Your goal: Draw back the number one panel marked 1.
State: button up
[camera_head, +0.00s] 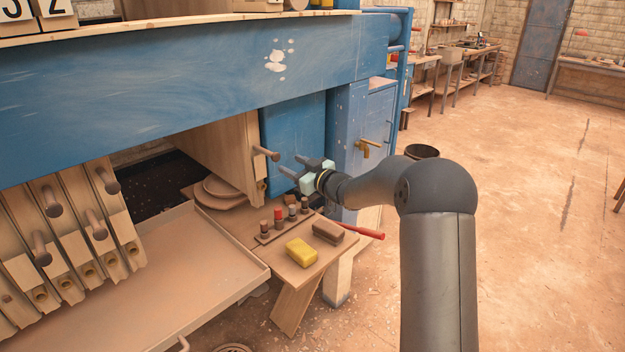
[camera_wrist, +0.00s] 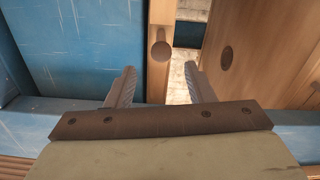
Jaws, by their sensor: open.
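A tall wooden panel (camera_head: 222,152) stands on edge at the right end of the press, against the blue end block. A round wooden peg handle (camera_head: 266,153) sticks out of its front edge. No number 1 can be read in either view. My gripper (camera_head: 292,166) is open and empty, just to the right of this handle and apart from it. In the wrist view the open jaws of my gripper (camera_wrist: 160,75) point at a panel edge, with the peg handle (camera_wrist: 162,50) ahead, roughly centred between the fingertips.
Several panels with pegs (camera_head: 70,220) stand at left. A blue beam (camera_head: 180,85) runs above, with cards marked 3 and 2 on top. Below are a tray (camera_head: 190,270) and a small shelf with a yellow sponge (camera_head: 301,252) and a brush. A blue cabinet (camera_head: 365,125) stands right.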

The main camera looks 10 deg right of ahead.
jog(key=b+v, duration=0.1)
jog(key=v, duration=0.6)
jog(key=shift+s, duration=0.2)
jog(key=shift+d+r, duration=0.1)
jog(key=shift+d, duration=0.05)
jog(key=s+f+m+g+h, duration=0.2)
jog(key=s+f+g+h, duration=0.1)
jog(key=s, duration=1.2)
jog(key=s+a+f+m+g+h, duration=0.1)
jog(key=s+f+m+g+h, duration=0.2)
jog(key=s, duration=1.2)
jog(key=s+f+m+g+h, duration=0.3)
jog(key=s+g, duration=0.5)
jog(key=s, duration=0.7)
jog(key=shift+a+f+h, duration=0.3)
jog(key=shift+f+h, duration=0.3)
